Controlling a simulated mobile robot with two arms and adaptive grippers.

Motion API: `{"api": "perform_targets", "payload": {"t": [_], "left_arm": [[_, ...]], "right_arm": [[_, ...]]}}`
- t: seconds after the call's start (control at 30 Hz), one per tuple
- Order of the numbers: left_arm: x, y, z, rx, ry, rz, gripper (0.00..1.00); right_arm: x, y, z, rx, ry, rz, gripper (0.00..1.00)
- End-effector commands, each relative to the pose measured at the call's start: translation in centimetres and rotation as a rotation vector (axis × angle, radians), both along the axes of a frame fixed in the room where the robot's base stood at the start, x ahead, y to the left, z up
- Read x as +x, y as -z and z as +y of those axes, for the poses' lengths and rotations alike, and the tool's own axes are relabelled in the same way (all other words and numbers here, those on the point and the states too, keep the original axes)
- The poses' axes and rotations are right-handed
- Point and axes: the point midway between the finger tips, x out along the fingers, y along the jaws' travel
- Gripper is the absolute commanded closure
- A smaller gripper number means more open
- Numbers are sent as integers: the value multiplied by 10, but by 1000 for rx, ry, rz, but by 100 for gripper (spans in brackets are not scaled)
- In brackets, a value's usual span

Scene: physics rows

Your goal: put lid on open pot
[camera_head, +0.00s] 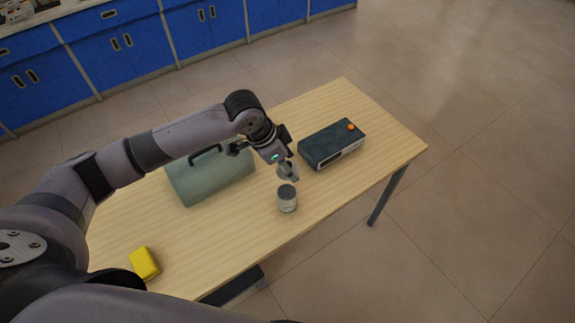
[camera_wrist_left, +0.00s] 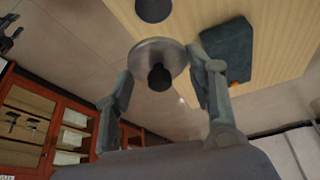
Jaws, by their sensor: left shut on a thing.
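The pot (camera_head: 287,203) is a small, pale grey cylinder standing upright on the table, with a dark round top that looks like its open mouth. In the left wrist view a dark circle (camera_wrist_left: 153,9) at the top edge appears to be that mouth. The lid (camera_wrist_left: 145,52) is a grey metal disc with a black knob. My right gripper is not in view.
A dark box with an orange knob (camera_head: 332,146) lies right of the gripper. A grey-green case with a black handle (camera_head: 205,183) is to the left. A yellow block (camera_head: 145,263) lies at the near left of the wooden table (camera_head: 225,240). Bare tabletop surrounds the pot.

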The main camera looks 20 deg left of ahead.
Motion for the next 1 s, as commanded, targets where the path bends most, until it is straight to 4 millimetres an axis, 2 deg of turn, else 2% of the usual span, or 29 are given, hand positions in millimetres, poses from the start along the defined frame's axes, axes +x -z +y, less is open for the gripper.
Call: {"api": "perform_targets", "payload": {"t": [0.2, 0.43, 1.0], "left_arm": [[4, 28, -1, -2, 172, 1, 75], [5, 40, -1, 0, 213, -2, 75], [5, 82, -1, 2, 211, -2, 75]], "right_arm": [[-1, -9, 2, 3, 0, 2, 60], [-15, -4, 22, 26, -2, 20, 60], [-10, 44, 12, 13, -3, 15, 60]]}}
